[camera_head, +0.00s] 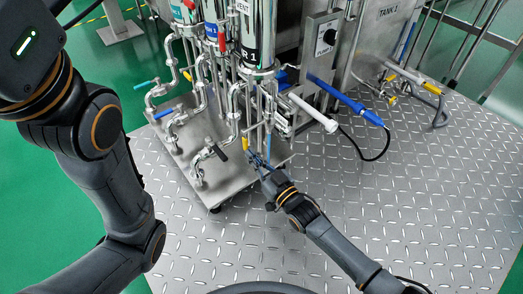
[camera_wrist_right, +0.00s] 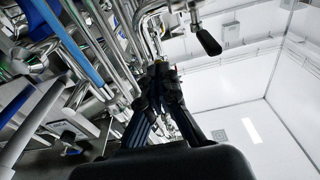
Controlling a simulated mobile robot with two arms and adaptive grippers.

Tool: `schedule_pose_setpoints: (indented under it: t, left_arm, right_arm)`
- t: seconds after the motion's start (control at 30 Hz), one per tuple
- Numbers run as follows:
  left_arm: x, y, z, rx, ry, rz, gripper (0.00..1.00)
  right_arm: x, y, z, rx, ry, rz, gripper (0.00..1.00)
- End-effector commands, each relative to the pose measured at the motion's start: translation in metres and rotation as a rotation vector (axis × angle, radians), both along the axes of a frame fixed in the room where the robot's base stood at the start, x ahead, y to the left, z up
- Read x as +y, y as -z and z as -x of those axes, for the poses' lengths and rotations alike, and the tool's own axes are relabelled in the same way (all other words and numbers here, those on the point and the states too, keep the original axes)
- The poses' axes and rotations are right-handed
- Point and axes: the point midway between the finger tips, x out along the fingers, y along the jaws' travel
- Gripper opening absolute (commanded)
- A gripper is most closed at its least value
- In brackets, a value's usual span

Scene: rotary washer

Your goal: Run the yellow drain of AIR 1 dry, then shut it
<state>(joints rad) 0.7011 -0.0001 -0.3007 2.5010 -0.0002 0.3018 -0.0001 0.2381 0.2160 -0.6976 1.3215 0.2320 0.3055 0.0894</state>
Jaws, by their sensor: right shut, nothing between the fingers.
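A small yellow handle (camera_head: 245,143) shows among the steel pipes at the front of the washer skid, in the head view. My right gripper (camera_head: 257,160) is shut just below and right of it. I cannot tell whether the fingers touch it. In the right wrist view my shut fingers (camera_wrist_right: 160,72) point in among pipes, with nothing seen between them. No yellow handle is clear there. A second small yellow part (camera_head: 187,75) sits farther back on the left pipes. I cannot read an AIR 1 label. My left arm fills the left side; its gripper is out of view.
A black valve handle (camera_head: 220,153) stands close left of my right gripper; a black handle (camera_wrist_right: 208,41) also shows in the wrist view. Blue (camera_head: 163,113) and teal (camera_head: 145,85) handles are farther left. A blue wand (camera_head: 350,103) juts out right.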

Motion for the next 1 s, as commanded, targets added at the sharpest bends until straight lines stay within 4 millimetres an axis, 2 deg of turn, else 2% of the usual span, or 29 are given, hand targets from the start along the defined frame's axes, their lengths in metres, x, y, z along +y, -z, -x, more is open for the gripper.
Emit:
schedule_pose_setpoints:
  t: [0.73, 1.0]
  left_arm:
    - [-0.0002, 0.0007, -0.0021, 0.006, -0.001, -0.001, 0.40]
    - [-0.0002, -0.0059, -0.0063, 0.014, -0.002, 0.000, 0.40]
  right_arm:
    - [0.0034, 0.0021, -0.0040, -0.001, -0.001, 0.000, 0.00]
    - [-0.0030, 0.0008, 0.0023, 0.002, 0.001, 0.001, 0.00]
